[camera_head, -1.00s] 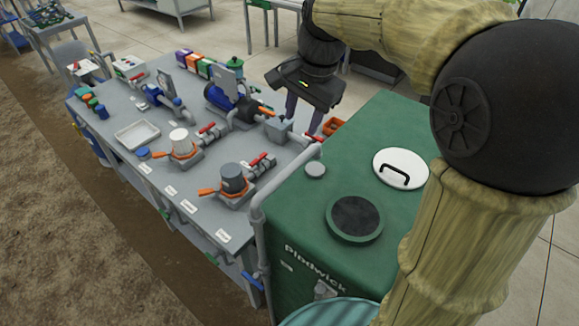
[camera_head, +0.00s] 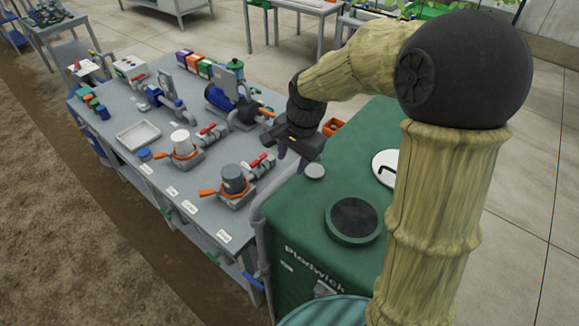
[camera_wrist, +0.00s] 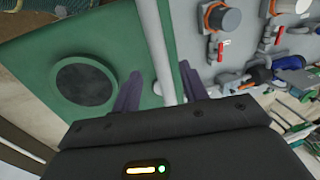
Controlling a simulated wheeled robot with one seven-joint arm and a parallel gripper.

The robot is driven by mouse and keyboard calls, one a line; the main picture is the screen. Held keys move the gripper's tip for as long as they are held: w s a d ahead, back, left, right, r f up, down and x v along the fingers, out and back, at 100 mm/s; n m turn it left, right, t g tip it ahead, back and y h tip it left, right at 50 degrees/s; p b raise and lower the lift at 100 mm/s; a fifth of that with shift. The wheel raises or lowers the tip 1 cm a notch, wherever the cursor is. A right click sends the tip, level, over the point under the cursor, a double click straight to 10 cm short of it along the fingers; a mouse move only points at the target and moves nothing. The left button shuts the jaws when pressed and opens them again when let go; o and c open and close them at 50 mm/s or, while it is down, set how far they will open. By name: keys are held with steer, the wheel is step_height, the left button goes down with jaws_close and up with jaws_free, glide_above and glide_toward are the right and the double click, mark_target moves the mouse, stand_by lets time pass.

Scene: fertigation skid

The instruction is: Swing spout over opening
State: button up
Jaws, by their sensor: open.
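The spout is a grey pipe (camera_head: 270,195) along the left edge of the green tank's top; its far part is hidden behind my gripper in the head view. The opening (camera_head: 354,217) is a dark disc in a raised green ring on the tank top, to the right of the pipe. My gripper (camera_head: 292,158) is open above the tank's left edge. In the wrist view, the grey pipe (camera_wrist: 157,45) runs between my two spread fingers (camera_wrist: 159,75), and the opening (camera_wrist: 84,86) lies to their left. I cannot tell whether the fingers touch the pipe.
The green tank (camera_head: 310,215) also bears a grey cap (camera_head: 315,171) and a white lid (camera_head: 385,165), partly hidden by my arm. The grey bench (camera_head: 110,160) on the left holds red-handled valves (camera_head: 257,159), a blue pump (camera_head: 222,95) and a white tray (camera_head: 137,134).

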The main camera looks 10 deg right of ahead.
mark_target(289, 171)
steer(key=f, duration=0.5)
steer(key=shift+w+a+p, duration=0.3)
steer(key=shift+w, duration=0.05)
steer(key=shift+r, duration=0.1)
steer(key=shift+c, duration=0.4)
jaws_close()
